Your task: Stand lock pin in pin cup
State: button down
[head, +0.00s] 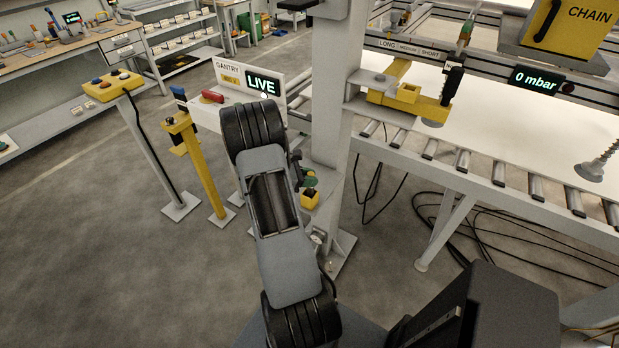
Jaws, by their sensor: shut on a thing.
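My arm rises from the bottom middle and hides most of my gripper (298,171). Only a small dark part of it shows at the arm's right side, beside the grey column. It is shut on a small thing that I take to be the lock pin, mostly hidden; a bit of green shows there. A small yellow block with a dark opening, which looks like the pin cup (310,199), sits on a ledge low on the column, just below my gripper. I cannot tell whether pin and cup touch.
The grey column (335,110) stands right of my arm. A roller conveyor (470,180) and the gantry beam with a yellow bracket (410,98) are at the right. A LIVE sign (262,86) and yellow posts (205,170) are at the left. Cables lie on the floor.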

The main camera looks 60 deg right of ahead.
jog(key=shift+f, duration=0.25)
jog(key=c, duration=0.9)
grip_release()
jog(key=shift+r, duration=0.1)
jog(key=shift+r, duration=0.25)
jog(key=b+v, duration=0.2)
jog(key=v, duration=0.9)
jog(key=s+a+r+m+t+y, duration=0.1)
jog(key=a+r+m+t+y, duration=0.2)
jog(key=a, duration=0.7)
jog(key=s+a+r+m+t+y, duration=0.2)
jog(key=a+t, duration=0.4)
jog(key=a, duration=0.5)
jog(key=s+a+r+m+t+y, duration=0.1)
jog(key=a+r+m+t+y, duration=0.3)
jog(key=a, duration=0.6)
jog(key=shift+s+a+r+t, duration=0.2)
jog(key=shift+r+t, duration=0.1)
jog(key=shift+r, duration=0.4)
